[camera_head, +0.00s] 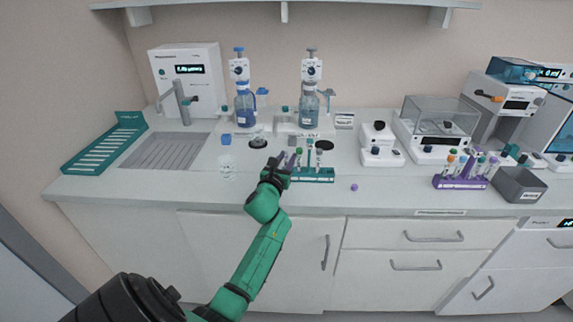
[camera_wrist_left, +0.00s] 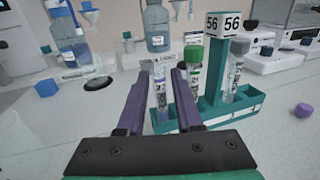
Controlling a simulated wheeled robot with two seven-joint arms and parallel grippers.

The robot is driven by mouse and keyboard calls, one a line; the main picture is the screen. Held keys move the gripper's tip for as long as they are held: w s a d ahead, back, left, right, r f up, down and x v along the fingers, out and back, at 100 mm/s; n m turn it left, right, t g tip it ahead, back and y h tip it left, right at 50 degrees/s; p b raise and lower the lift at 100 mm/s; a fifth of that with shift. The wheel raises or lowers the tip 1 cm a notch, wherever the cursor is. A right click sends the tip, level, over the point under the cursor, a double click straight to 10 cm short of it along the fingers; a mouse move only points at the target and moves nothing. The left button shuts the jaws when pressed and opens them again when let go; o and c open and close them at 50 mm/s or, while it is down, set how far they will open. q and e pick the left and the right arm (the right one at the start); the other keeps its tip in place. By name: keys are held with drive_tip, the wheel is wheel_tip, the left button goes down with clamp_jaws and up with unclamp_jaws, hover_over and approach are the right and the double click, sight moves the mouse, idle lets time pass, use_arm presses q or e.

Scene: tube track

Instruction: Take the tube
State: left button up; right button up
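My left gripper (camera_head: 283,161) reaches over the counter to the left end of a teal tube rack (camera_head: 316,175). In the left wrist view its two purple fingers (camera_wrist_left: 161,70) are open. A clear labelled tube (camera_wrist_left: 159,92) stands upright between them, with a small gap to the fingers. A green-capped tube (camera_wrist_left: 194,56) stands just right of the right finger, in the rack, which carries a "56" sign (camera_wrist_left: 222,24). Another clear tube (camera_wrist_left: 233,76) stands further right. My right gripper is not in view.
A purple rack with several tubes (camera_head: 460,181) and a grey bin (camera_head: 520,184) stand to the right. A small purple cap (camera_head: 354,187) lies near the front edge. A glass beaker (camera_head: 227,168) stands left of the gripper. Bottles with dispensers (camera_head: 309,107) stand behind.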

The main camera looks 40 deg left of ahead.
use_arm(q)
drive_tip(key=shift+s, duration=0.1)
clamp_jaws()
wheel_tip(320, 180, up, 20)
drive_tip(key=p, duration=0.3)
